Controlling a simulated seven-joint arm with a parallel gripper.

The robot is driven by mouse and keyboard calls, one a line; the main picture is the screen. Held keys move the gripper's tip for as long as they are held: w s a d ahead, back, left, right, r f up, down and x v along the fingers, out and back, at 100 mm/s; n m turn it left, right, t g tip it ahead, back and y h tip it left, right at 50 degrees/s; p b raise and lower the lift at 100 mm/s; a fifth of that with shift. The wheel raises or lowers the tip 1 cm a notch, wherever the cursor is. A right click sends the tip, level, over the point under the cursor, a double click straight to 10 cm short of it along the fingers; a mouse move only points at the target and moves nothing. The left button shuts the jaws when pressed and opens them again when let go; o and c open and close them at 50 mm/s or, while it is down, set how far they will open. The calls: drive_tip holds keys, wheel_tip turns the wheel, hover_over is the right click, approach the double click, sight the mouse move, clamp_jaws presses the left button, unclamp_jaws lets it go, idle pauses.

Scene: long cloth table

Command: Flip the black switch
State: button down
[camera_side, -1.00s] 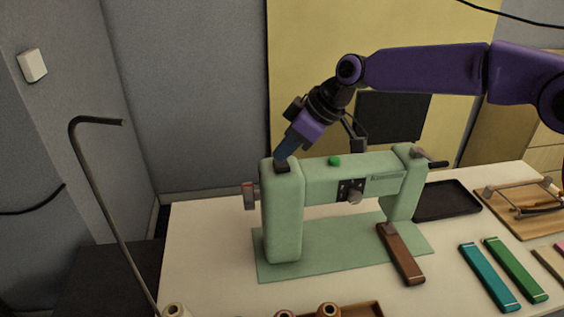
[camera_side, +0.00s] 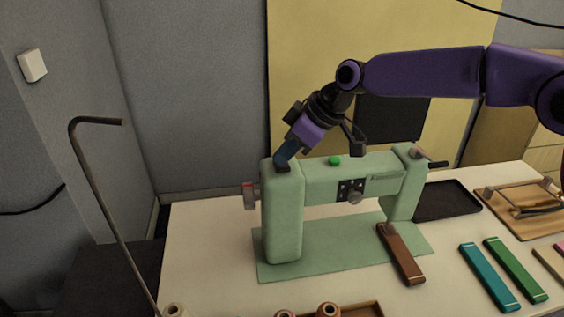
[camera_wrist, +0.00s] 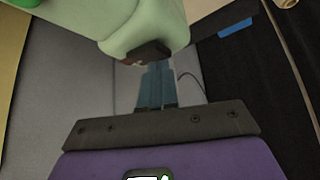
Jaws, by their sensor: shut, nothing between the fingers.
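In the wrist view the switch (camera_wrist: 146,54) shows as a dark block with a small reddish mark, on the green body (camera_wrist: 130,25). My gripper (camera_side: 281,162) is shut and empty, with its blue fingers pointing down at the switch. In the wrist view the fingertips (camera_wrist: 157,66) are right beside the switch. They seem to touch it or nearly so; I cannot tell which.
A green button (camera_side: 334,160) sits on the device's arm. A red-and-grey knob (camera_side: 250,196) sticks out at its left. A brown bar (camera_side: 401,255) and a black tray (camera_side: 447,200) lie to the right. A bent metal rod (camera_side: 98,190) stands at the left.

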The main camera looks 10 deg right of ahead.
sight(286, 167)
drive_tip(key=shift+f, duration=0.3)
drive_tip(key=shift+r, duration=3.5)
drive_tip(key=s+d+f+g+h, duration=0.1)
drive_tip(key=s+d+f, duration=0.3)
drive_tip(key=s+d, duration=0.8)
drive_tip(key=s+d+f+g+h, duration=0.1)
drive_tip(key=s+d+f, duration=0.3)
drive_tip(key=s+d, duration=0.9)
drive_tip(key=s+d+f+g+h, duration=0.1)
drive_tip(key=s+d+f+h, duration=0.2)
drive_tip(key=s+d, duration=0.9)
drive_tip(key=shift+s+d+f+n, duration=0.3)
drive_tip(key=shift+d+f, duration=0.1)
drive_tip(key=shift+d, duration=0.15)
